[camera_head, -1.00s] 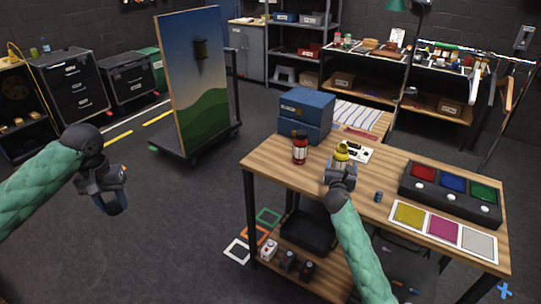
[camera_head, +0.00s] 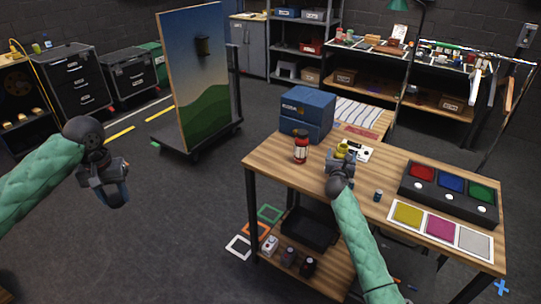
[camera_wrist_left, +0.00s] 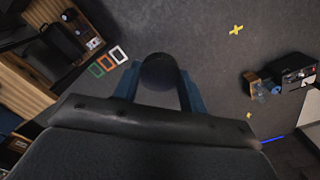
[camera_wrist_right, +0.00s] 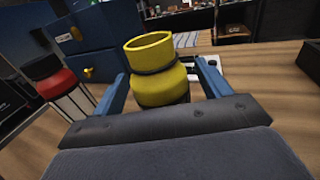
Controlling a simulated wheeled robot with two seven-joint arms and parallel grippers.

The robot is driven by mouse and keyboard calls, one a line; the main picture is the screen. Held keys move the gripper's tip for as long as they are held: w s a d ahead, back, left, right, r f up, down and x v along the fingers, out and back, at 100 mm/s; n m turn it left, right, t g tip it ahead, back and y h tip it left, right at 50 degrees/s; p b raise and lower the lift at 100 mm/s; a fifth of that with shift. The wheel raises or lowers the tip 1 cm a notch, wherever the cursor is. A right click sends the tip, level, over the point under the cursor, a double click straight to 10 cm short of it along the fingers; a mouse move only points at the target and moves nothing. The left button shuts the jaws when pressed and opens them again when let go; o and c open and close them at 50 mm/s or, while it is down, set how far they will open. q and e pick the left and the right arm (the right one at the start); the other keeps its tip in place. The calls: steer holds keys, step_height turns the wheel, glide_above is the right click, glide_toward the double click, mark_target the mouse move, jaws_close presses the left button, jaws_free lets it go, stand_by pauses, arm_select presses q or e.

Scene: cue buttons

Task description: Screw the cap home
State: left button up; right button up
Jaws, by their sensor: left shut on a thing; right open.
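A yellow bottle (camera_head: 341,148) with an open top and a dark neck ring stands upright on the wooden table. My right gripper (camera_head: 341,162) is at the bottle. In the right wrist view the yellow bottle (camera_wrist_right: 150,65) stands between the spread fingers, with a gap visible on its right. My left gripper (camera_head: 116,203) is off to the left, over the floor and well away from the table. In the left wrist view it is shut on a dark round thing (camera_wrist_left: 159,72), which looks like a cap. That thing is hard to make out in the head view.
A red bottle (camera_head: 301,147) stands left of the yellow one, before blue boxes (camera_head: 306,112). A small dark cylinder (camera_head: 378,195), a button box (camera_head: 450,190) and a colour card (camera_head: 441,229) lie to the right. Bare tabletop lies in front.

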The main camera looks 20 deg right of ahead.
mark_target(343, 150)
steer(key=c, duration=1.2)
arm_select(q)
steer(key=shift+f, duration=0.1)
arm_select(e)
steer(key=shift+r, duration=0.1)
